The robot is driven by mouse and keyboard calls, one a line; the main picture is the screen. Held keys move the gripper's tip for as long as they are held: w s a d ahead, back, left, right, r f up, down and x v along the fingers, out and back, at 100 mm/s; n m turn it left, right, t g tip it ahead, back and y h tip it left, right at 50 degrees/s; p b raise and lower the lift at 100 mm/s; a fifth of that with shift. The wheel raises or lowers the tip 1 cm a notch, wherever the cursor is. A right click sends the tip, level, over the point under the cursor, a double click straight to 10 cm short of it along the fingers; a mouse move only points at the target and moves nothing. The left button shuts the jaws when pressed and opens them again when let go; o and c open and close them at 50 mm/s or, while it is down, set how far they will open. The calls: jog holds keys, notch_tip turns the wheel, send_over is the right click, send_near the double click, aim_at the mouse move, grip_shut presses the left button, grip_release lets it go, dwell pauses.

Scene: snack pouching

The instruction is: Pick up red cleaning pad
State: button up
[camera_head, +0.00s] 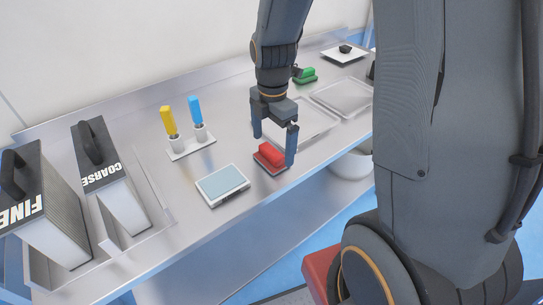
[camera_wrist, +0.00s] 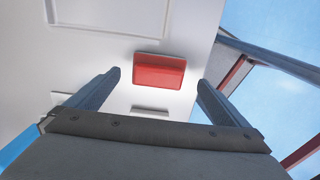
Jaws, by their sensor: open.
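The red cleaning pad (camera_head: 270,155) lies on the metal counter, right of the scale-like device with a pale blue top. It has a red raised block on a darker base. In the wrist view the red pad (camera_wrist: 160,70) sits beyond the fingertips, between them in width and slightly left of centre. My gripper (camera_head: 274,142) is open and empty, with its fingers pointing down around and above the pad. In the wrist view both fingers (camera_wrist: 157,80) are spread apart with nothing between them. I cannot tell how large the gap to the pad is.
A device with a blue top (camera_head: 222,184) lies left of the pad. A stand holds a yellow-handled tool (camera_head: 168,121) and a blue-handled tool (camera_head: 196,110). Graters marked COARSE (camera_head: 119,195) and FINE (camera_head: 52,220) stand at left. A green pad (camera_head: 306,75) and shallow trays (camera_head: 343,96) lie behind right.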

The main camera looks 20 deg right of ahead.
aim_at(271, 151)
jog(key=shift+w+a+f+p, duration=0.15)
jog(key=shift+f+p, duration=0.35)
jog(key=shift+f, duration=1.4)
jog(key=c, duration=1.3)
jog(key=shift+r+b, duration=1.05)
jog(key=shift+r, duration=4)
